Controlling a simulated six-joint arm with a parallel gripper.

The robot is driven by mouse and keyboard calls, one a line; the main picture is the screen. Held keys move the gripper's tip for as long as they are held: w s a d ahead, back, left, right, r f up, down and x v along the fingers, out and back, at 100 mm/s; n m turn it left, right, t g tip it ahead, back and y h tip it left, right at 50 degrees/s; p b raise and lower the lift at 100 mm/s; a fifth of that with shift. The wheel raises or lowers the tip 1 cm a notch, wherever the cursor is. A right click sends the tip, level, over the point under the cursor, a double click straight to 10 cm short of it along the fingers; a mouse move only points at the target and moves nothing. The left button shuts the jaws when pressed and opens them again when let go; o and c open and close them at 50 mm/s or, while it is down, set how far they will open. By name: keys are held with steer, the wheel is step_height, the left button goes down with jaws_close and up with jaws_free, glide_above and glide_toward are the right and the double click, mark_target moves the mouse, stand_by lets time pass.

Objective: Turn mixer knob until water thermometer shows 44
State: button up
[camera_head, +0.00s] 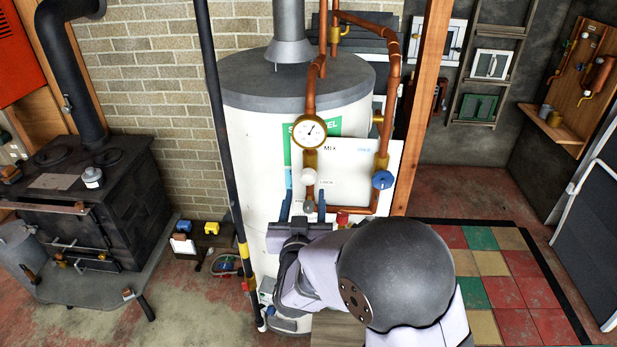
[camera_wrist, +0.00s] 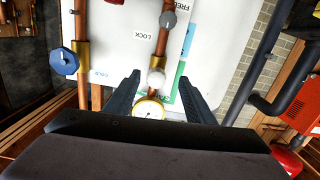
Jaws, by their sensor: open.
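A round thermometer (camera_head: 309,132) with a brass rim and white face sits on the copper pipe; its needle points up and right, and its numbers are too small to read. Its rim also shows in the wrist view (camera_wrist: 149,109). Below it is a white round knob (camera_head: 308,176), apparently the mixer knob, near the word MIX. My gripper (camera_head: 303,193) is open, its two dark fingers pointing up at the board. In the wrist view the white knob (camera_wrist: 156,77) appears between the fingertips (camera_wrist: 159,77), with gaps on both sides; I cannot tell the depth.
A grey knob (camera_head: 308,207) sits lower on the same pipe, near the LOCK label. A blue valve knob (camera_head: 382,179) is to the right, and a red knob (camera_head: 342,218) is low by the pipe. A dark pole (camera_head: 222,120) stands left of the white tank (camera_head: 250,150).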

mark_target(308, 181)
steer(key=shift+d+r+t, duration=0.2)
steer(key=shift+r+t, duration=0.1)
steer(key=shift+r, duration=0.4)
steer(key=shift+w, duration=0.15)
steer(key=shift+w+f+p, duration=0.1)
steer(key=shift+w+p, duration=1.2)
steer(key=shift+w, duration=2.25)
steer(key=c, duration=1.1)
